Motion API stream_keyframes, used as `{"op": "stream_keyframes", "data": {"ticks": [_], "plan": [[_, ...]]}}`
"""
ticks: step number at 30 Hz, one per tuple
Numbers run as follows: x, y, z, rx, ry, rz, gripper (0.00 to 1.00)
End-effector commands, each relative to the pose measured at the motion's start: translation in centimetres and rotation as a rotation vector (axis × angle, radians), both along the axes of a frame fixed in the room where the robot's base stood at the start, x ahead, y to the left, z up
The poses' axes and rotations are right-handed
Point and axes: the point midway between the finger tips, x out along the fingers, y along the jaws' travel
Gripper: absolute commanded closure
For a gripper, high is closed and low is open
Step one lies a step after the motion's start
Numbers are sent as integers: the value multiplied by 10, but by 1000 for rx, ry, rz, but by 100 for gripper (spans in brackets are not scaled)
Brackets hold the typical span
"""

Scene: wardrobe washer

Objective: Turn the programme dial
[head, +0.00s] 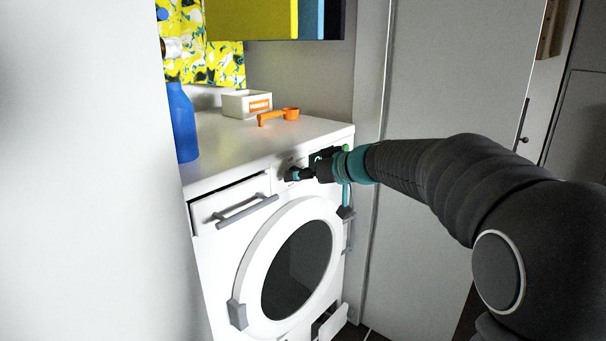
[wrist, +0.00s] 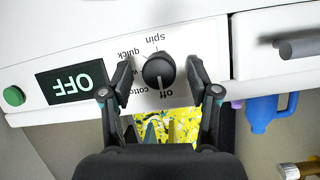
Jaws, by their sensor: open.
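The programme dial (wrist: 158,70) is a dark round knob on the washer's white front panel, upside down in the wrist view. Its pale pointer mark faces the word "off" on the printed ring, which also shows "spin", "quick" and "cotton". The display (wrist: 72,84) reads OFF. My gripper (wrist: 159,66) is open, with one finger on each side of the dial and a small gap visible on both sides. In the head view my gripper (head: 297,173) is at the top front of the washer (head: 215,262) and mostly covers the dial.
A green button (wrist: 14,96) sits beside the display. The drawer handle (head: 246,211) juts out left of my gripper. A blue bottle (head: 182,125), a white box (head: 240,104) and an orange scoop (head: 279,115) stand on top. A grey wall is close on the right.

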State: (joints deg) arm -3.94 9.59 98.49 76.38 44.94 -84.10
Motion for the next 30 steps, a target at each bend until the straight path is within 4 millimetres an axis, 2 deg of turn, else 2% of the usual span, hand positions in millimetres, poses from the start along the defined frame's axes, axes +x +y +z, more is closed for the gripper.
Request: {"op": "stream_keyframes", "data": {"ticks": [3, 10, 20, 30], "plan": [[0, 0, 0, 0, 0, 0, 42], [0, 0, 0, 0, 0, 0, 99], [0, -1, -1, 19, 25, 0, 99], [1, -2, -3, 149, 192, 0, 99]]}}
